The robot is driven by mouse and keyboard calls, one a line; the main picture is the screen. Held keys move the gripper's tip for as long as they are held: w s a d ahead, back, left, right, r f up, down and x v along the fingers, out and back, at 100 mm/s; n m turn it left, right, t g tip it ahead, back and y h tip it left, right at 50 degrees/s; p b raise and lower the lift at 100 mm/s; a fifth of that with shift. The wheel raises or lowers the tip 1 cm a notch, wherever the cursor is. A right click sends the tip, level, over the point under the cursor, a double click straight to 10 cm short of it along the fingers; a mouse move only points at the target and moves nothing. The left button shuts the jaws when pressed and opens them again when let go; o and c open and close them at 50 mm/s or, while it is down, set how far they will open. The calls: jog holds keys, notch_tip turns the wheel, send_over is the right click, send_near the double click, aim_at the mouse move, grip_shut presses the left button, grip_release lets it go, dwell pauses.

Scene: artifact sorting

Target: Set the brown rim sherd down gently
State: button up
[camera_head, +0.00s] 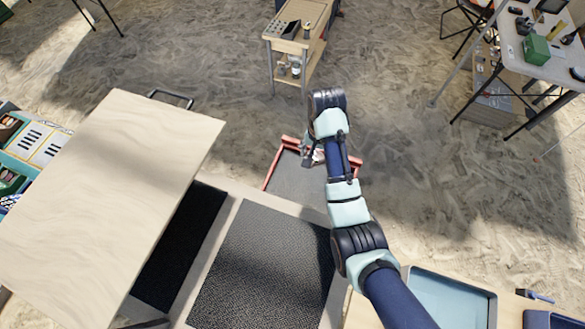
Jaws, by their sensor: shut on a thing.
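My arm reaches from the bottom right up to the centre, and its end turns down. My gripper (312,158) is partly hidden behind my arm, over the dark tray with red edges (292,180) on the sandy ground. It is shut on the brown rim sherd. I cannot make out the sherd itself at this size and angle. I cannot tell whether the sherd touches the surface below.
A pale wooden table (110,190) stands at the left. A dark mat (262,268) lies at the lower centre. A blue tray (450,298) sits at the lower right. A small cart (300,35) stands beyond my arm. Open sandy ground (400,150) lies right of my arm.

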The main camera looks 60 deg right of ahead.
jog(key=shift+f+b, duration=0.4)
jog(key=shift+f, duration=0.05)
jog(key=b, duration=0.7)
send_over(311, 185)
notch_tip(311, 185, down, 14)
jog(key=shift+f, duration=0.2)
notch_tip(311, 185, down, 5)
jog(key=shift+r+b, duration=0.1)
jog(key=shift+b, duration=0.6)
jog(key=shift+d, duration=0.1)
jog(key=o, duration=1.1)
jog(key=shift+o, duration=0.2)
